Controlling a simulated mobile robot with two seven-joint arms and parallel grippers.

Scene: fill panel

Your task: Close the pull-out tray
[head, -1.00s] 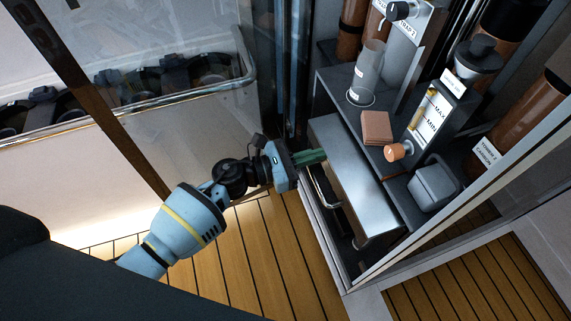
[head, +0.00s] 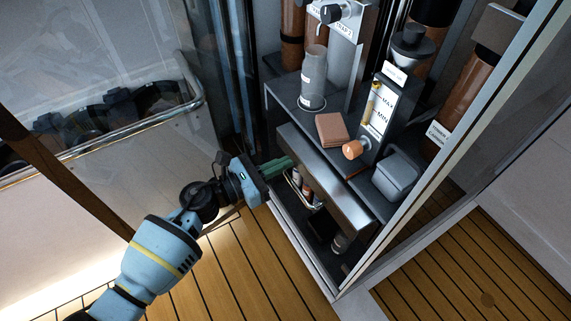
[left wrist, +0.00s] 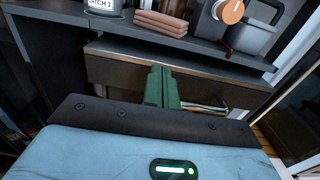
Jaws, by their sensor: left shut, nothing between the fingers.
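The pull-out tray (head: 325,178) is a grey metal slab under the dark shelf of the cabinet. Its front face shows, with only a narrow strip of its top in front of the shelf. In the left wrist view, the tray front (left wrist: 120,68) spans the picture below the shelf. My left gripper (head: 284,164) has its green fingers shut and empty, at the tray's left end. In the left wrist view, the fingertips (left wrist: 162,70) overlap the tray front and seem to touch it; exact contact is hard to tell. My right gripper is not in view.
On the shelf stand a clear cylinder (head: 313,78), a brown block stack (head: 332,128), a labelled gauge unit (head: 382,105) and a grey box (head: 396,177). Small bottles (head: 306,188) stand in a wire rack below the tray. A metal-framed glass edge (head: 430,170) runs along the right.

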